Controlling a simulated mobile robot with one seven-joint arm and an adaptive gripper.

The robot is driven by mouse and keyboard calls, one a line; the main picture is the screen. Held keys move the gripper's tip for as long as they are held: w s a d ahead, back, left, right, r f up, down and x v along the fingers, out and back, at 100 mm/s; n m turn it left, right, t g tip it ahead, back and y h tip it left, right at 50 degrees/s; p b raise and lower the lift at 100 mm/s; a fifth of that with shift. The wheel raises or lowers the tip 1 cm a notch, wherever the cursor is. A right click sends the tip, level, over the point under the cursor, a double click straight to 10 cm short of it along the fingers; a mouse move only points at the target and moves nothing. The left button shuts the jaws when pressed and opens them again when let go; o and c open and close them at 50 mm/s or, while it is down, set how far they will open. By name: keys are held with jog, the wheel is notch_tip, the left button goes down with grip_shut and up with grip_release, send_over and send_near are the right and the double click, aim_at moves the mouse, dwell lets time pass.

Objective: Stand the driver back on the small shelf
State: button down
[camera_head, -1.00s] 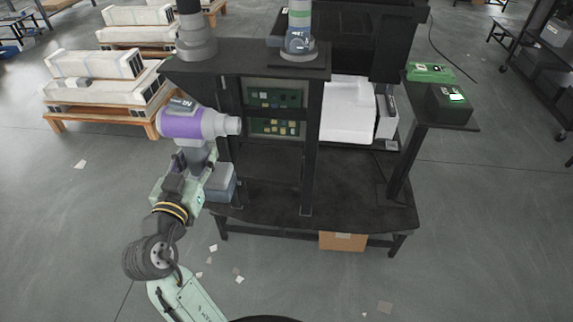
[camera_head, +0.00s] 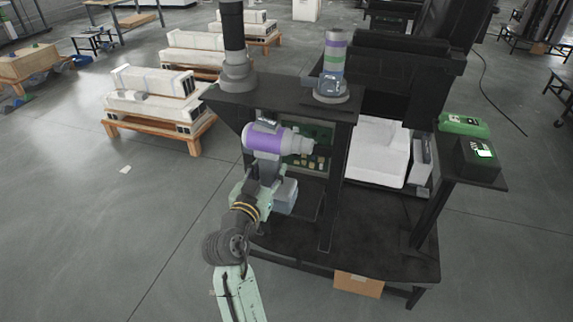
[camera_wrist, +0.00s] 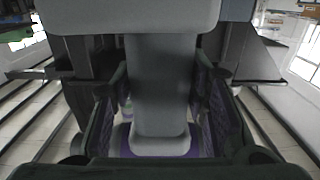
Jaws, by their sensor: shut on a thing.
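The driver (camera_head: 272,139) has a purple and grey body, with its nose pointing right and its blue-grey base (camera_head: 285,195) hanging below. My gripper (camera_head: 264,178) is shut on its handle and holds it upright in front of the left side of the black workbench. In the wrist view the grey handle (camera_wrist: 160,85) stands between the two fingers of my gripper (camera_wrist: 160,115). The small shelf (camera_head: 484,181) looks to be the black ledge at the bench's right side, well right of the driver.
A white box (camera_head: 376,150) sits inside the bench.

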jog(key=w+d+f+p, duration=0.2)
jog(key=w+d+f, duration=0.1)
jog(key=w, duration=0.3)
jog(key=shift+d+f+p, duration=0.3)
jog(key=shift+d+f, duration=0.1)
jog(key=shift+d, duration=0.15)
jog(key=shift+f, duration=0.15)
jog(key=c, duration=0.9)
grip_release()
jog(key=shift+f, duration=0.1)
jog(key=shift+c, duration=0.2)
jog(key=shift+s, duration=0.1)
